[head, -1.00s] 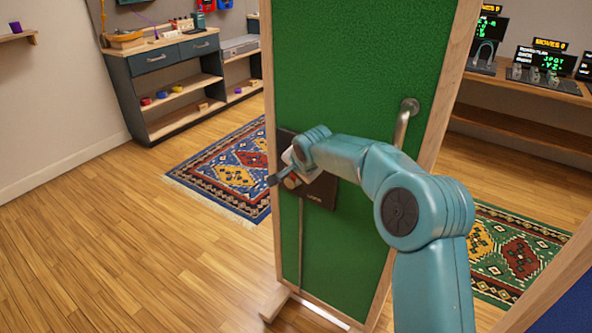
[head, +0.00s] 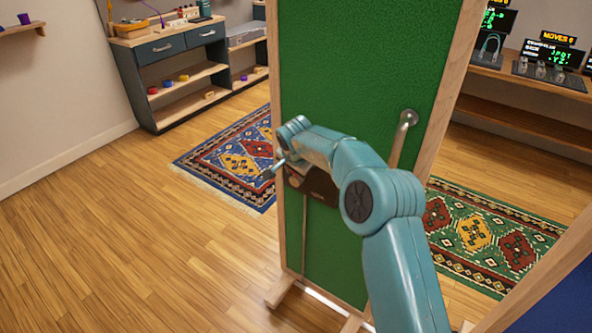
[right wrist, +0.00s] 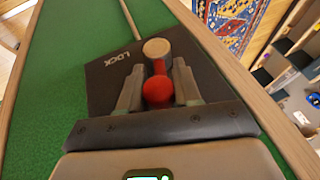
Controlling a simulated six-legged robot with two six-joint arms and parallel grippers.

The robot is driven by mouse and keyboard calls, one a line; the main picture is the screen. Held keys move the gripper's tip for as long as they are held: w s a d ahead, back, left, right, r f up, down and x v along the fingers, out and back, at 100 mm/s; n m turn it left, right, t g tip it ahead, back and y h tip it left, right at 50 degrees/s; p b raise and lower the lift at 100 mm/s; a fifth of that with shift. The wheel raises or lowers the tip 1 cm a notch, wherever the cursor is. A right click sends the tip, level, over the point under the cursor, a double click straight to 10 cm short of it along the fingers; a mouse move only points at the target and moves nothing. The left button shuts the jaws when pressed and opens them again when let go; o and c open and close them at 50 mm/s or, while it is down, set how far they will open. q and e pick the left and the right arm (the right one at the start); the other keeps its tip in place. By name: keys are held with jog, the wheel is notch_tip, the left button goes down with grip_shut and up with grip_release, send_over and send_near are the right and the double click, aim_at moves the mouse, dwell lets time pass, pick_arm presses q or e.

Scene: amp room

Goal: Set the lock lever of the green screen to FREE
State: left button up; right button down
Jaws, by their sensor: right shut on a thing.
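The green screen (head: 365,65) stands upright in a wooden frame in the middle of the head view. A dark lock plate (head: 321,187) on its left side is mostly covered by my right arm. In the right wrist view the plate (right wrist: 108,82) bears the word LOCK, seen turned. The lock lever has a tan round hub (right wrist: 156,48), a short red stem and a red ball knob (right wrist: 158,90). My right gripper (right wrist: 157,88) is shut on the lever, one finger on each side of the knob. No FREE mark shows. My left gripper is not in view.
A metal pull handle (head: 402,138) sits on the screen, close behind my right arm. Screen feet (head: 283,290) reach onto the wooden floor. A blue patterned rug (head: 235,160) and a shelf unit (head: 180,75) lie beyond. The floor at the left is clear.

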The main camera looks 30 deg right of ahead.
jog(key=c, duration=0.9)
grip_release()
jog(key=shift+w+a, duration=0.1)
jog(key=shift+o, duration=0.2)
jog(key=shift+r, duration=0.1)
jog(key=v, duration=1.6)
jog(key=shift+r, duration=0.1)
